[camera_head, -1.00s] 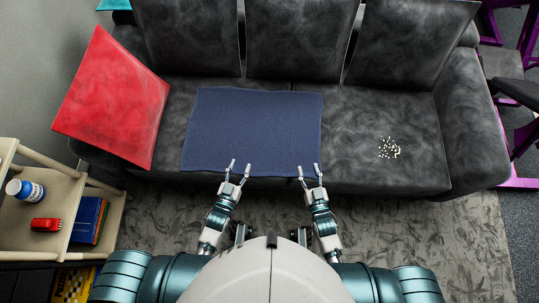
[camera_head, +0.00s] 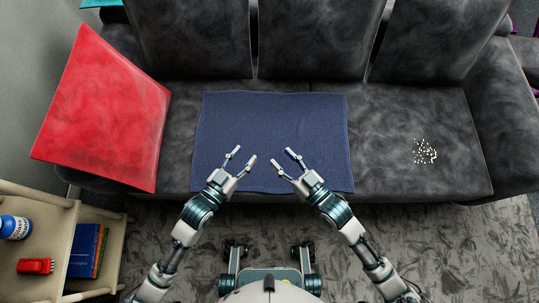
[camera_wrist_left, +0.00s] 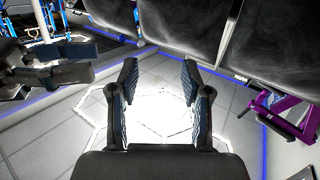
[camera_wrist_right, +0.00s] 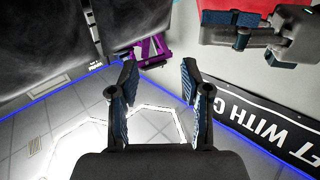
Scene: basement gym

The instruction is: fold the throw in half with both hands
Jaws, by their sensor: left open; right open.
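The throw (camera_head: 272,120) is a dark blue rectangle lying flat and spread out on the seat of the grey sofa (camera_head: 400,110). Its near edge lies along the front of the seat. In the head view my left gripper (camera_head: 243,155) and right gripper (camera_head: 283,160) appear over the near half of the throw, angled toward each other. Both are open and empty. Whether they touch the cloth cannot be told. The left wrist view shows the open left fingers (camera_wrist_left: 159,75). The right wrist view shows the open right fingers (camera_wrist_right: 158,78). The throw is not clearly seen in either.
A red cushion (camera_head: 105,110) leans at the left end of the sofa. Small pale bits (camera_head: 424,152) lie on the right seat. A beige shelf (camera_head: 60,225) with a bottle (camera_head: 14,227), a red item (camera_head: 36,266) and books (camera_head: 86,252) stands at lower left.

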